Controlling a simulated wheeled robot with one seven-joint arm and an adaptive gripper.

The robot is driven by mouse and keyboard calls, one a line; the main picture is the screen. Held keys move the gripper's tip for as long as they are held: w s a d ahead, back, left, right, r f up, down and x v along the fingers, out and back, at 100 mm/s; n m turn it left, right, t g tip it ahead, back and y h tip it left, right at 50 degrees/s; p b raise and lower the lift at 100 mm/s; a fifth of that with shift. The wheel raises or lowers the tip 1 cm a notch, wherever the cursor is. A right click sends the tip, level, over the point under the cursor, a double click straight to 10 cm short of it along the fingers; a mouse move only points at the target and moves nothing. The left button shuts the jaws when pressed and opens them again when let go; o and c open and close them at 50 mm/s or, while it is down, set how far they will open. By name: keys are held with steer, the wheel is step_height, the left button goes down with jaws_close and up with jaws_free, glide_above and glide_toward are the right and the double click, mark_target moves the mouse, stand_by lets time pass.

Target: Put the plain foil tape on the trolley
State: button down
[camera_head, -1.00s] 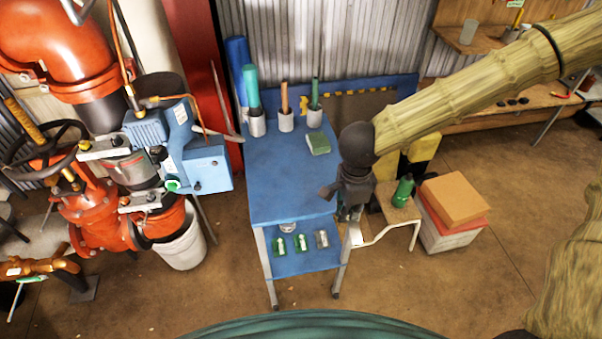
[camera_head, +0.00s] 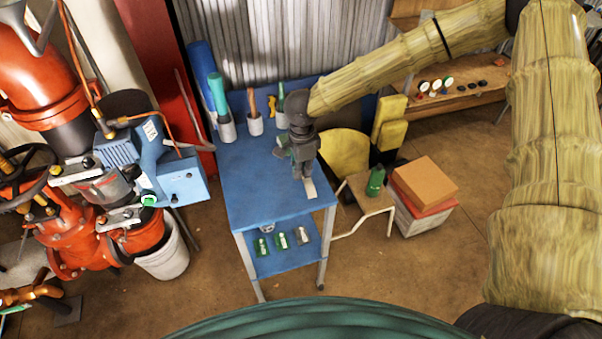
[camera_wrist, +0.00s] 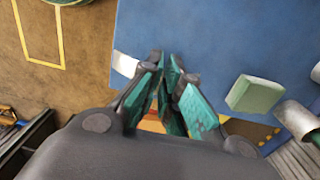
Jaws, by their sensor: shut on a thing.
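The blue trolley (camera_head: 262,190) stands in the middle of the head view, and its top fills much of the wrist view (camera_wrist: 210,35). My gripper (camera_head: 302,172) is over the right part of the trolley top. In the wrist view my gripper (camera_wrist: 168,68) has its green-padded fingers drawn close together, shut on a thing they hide. I cannot make out the plain foil tape in the grip. A pale strip (camera_head: 310,188) shows at the trolley's right edge, just below the fingers, and also in the wrist view (camera_wrist: 125,63); I cannot tell whether it is tape.
Holders with tools (camera_head: 255,124) stand at the trolley's back. A green block (camera_wrist: 255,95) lies on its top. Small green and grey items (camera_head: 282,240) sit on the lower shelf. A stool (camera_head: 358,196) with a green bottle (camera_head: 376,181) and stacked boxes (camera_head: 425,187) stand to the right.

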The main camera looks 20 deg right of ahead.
steer(key=shift+w, duration=0.25)
steer(key=shift+w+f, duration=0.15)
steer(key=shift+f+p, duration=0.8)
steer(key=shift+f, duration=0.85)
steer(key=c, duration=1.6)
jaws_free()
steer(key=shift+c, duration=0.2)
steer(key=shift+r, duration=0.1)
step_height(320, 180, up, 12)
steer(key=b, duration=0.2)
